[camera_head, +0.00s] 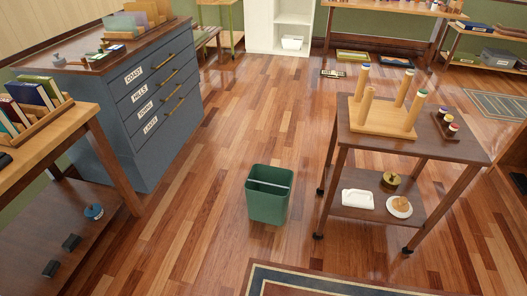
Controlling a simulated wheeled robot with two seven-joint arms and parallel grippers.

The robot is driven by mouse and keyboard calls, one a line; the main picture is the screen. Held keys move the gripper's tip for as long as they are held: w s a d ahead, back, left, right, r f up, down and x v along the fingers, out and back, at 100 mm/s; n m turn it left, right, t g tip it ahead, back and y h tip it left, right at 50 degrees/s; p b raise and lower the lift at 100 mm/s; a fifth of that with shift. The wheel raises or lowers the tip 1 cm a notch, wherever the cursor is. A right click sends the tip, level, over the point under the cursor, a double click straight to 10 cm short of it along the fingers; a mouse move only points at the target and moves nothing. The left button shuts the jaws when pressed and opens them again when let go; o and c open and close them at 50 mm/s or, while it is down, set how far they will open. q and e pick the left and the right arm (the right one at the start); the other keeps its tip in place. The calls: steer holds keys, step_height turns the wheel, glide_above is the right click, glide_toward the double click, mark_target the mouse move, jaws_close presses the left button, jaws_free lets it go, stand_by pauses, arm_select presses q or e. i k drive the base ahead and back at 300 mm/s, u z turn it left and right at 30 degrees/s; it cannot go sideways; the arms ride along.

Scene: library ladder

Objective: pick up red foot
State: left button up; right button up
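A dark holder (437,122) sits at the right of the brown cart's top shelf (465,150). It carries a short row of small round pieces. Left of the holder, a wooden board (380,122) has upright legs. Some legs have coloured tips, blue, yellow and green; the front left leg (366,104) looks bare. Neither of my grippers is in view.
A green bin (269,195) stands left of the cart. A blue-grey drawer cabinet (125,105) is at left. The wooden floor (240,120) between is clear.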

mark_target(453, 127)
steer(key=z, duration=1.5)
